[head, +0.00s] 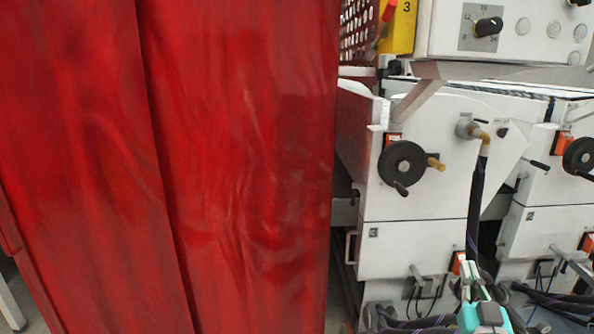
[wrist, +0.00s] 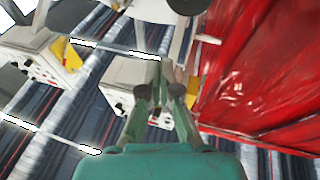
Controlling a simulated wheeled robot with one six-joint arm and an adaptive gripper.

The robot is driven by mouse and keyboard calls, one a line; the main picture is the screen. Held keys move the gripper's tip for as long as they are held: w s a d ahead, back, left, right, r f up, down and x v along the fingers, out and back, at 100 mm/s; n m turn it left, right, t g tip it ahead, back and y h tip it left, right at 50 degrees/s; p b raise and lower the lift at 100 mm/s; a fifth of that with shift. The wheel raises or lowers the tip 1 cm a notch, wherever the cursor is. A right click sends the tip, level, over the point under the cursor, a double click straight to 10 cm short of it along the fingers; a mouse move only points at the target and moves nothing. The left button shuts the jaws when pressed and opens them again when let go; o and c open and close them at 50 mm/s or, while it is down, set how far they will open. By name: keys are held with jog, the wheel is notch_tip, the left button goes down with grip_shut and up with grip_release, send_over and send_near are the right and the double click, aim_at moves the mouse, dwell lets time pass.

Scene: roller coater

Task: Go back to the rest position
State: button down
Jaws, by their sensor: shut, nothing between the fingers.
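My gripper (head: 470,277) shows at the bottom right of the head view, in front of the lower part of the white machine. Its fingers are closed together and hold nothing. In the wrist view my gripper (wrist: 160,75) points up the picture, with the teal body at the bottom and the green fingers converging. No object touches the fingertips in either view.
A large red curtain (head: 240,150) fills the left half of the head view. The white roller coater (head: 445,195) stands at right, with a black handwheel (head: 402,164), a control panel with a black knob (head: 488,26), and dark hoses (head: 560,300) low down.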

jog(key=s+a+f+g+y, duration=0.1)
jog(key=s+a+f, duration=0.4)
jog(key=s+f, duration=0.55)
jog(key=s+a+f+g+y, duration=0.15)
jog(key=s+a+f, duration=0.35)
jog(key=s+f, duration=0.5)
jog(key=s+a+f+g+y, duration=0.1)
jog(key=s+a+f, duration=0.1)
jog(key=s, duration=1)
jog(key=s+a+f+n+g+y, duration=0.1)
jog(key=s+a+f+g, duration=0.1)
jog(key=s, duration=1.1)
jog(key=shift+a+f+n, duration=0.15)
jog(key=shift+a+n, duration=0.15)
jog(key=shift+a, duration=0.3)
jog(key=shift+g, duration=0.25)
